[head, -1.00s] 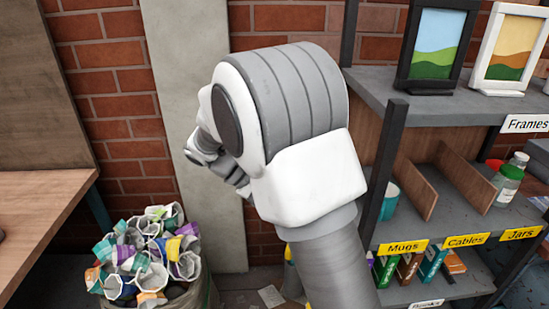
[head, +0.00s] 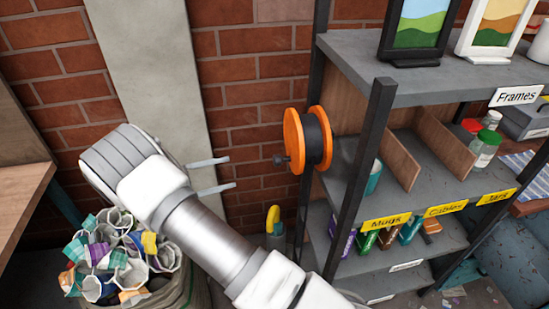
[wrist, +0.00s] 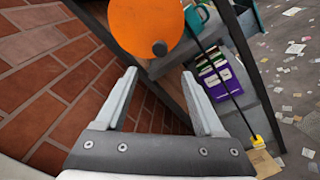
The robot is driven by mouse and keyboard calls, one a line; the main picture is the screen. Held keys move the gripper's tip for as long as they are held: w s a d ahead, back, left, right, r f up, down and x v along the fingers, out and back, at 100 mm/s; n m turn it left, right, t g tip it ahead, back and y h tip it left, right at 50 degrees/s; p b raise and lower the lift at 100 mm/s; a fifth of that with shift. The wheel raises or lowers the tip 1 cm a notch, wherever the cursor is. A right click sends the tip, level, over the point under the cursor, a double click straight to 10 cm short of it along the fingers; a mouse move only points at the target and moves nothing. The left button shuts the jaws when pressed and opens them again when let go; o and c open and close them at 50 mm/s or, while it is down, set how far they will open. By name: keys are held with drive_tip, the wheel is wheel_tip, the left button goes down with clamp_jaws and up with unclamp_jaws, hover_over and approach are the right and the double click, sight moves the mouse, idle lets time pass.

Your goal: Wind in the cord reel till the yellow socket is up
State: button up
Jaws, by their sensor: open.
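The cord reel (head: 293,140) has orange flanges and a dark drum, and is mounted on the left side of the shelf unit. A small dark crank knob (head: 280,160) sticks out from its near face. In the wrist view the orange flange (wrist: 145,18) is ahead, with the knob (wrist: 160,48) low on it. A black cord (wrist: 228,82) hangs straight down to the yellow socket (wrist: 256,140), low near the floor. My gripper (head: 231,172) is open and empty, left of the reel and pointing at it. In the wrist view its fingertips (wrist: 160,73) are just below the knob, apart from it.
The shelf unit (head: 385,85) with frames, mugs, cables and jars stands right of the reel. A brick wall (head: 245,95) and a pale pillar (head: 150,60) are behind. A bin of crumpled cups (head: 125,255) stands at lower left, near a wooden table (head: 20,180).

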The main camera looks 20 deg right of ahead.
sight(274, 160)
drive_tip(key=d, duration=1)
drive_tip(key=d+p, duration=0.1)
drive_tip(key=d, duration=0.4)
drive_tip(key=shift+s, duration=0.4)
clamp_jaws()
drive_tip(key=shift+w, duration=0.1)
idle(0.4)
